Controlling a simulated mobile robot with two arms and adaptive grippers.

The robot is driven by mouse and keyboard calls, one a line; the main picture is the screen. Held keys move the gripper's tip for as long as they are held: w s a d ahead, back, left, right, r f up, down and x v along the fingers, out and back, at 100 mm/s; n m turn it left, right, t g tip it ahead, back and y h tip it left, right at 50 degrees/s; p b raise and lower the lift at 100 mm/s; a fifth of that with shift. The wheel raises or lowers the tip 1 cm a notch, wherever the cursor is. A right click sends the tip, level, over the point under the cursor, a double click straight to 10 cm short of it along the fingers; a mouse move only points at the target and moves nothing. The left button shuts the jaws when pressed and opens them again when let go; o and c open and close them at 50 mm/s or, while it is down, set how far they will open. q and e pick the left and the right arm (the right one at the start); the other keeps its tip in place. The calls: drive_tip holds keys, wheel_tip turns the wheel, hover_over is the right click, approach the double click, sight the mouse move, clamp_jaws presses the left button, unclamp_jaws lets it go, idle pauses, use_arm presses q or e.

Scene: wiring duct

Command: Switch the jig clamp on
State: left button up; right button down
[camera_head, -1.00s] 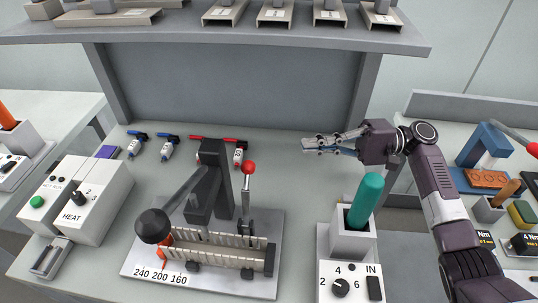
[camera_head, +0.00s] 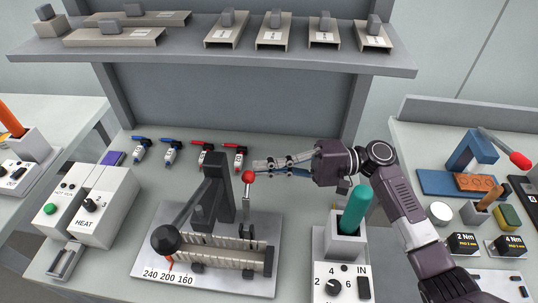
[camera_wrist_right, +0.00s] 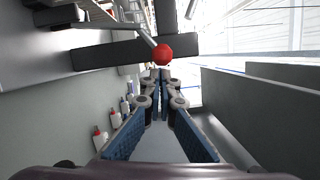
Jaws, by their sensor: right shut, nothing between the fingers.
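The jig (camera_head: 145,271) is a metal plate with a slotted duct piece (camera_head: 215,257) and a black press arm ending in a round knob. Its clamp lever has a red ball (camera_head: 248,177) on an upright metal stem. The red ball also shows in the right wrist view (camera_wrist_right: 162,55), just ahead of the fingertips. My right gripper (camera_head: 257,166) is shut and empty, its fingertips beside and slightly behind the red ball; whether they touch it I cannot tell. The shut fingers show in the right wrist view (camera_wrist_right: 160,78). My left gripper is not in view.
A heat box (camera_head: 95,208) stands left of the jig. A box with a dial and a teal-handled tool (camera_head: 356,208) stands right, below my right arm. Several small red and blue tools lie behind. A shelf (camera_head: 200,60) with duct pieces hangs above the bench back.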

idle(0.3)
drive_tip(key=shift+s+a+r+n+h, duration=0.2)
drive_tip(key=shift+s+r+n+h, duration=0.1)
drive_tip(key=shift+s+r+n, duration=0.4)
drive_tip(key=shift+d+f, duration=0.15)
drive_tip(key=d, duration=1.1)
drive_tip(key=shift+w+d, duration=0.25)
drive_tip(key=shift+d, duration=0.15)
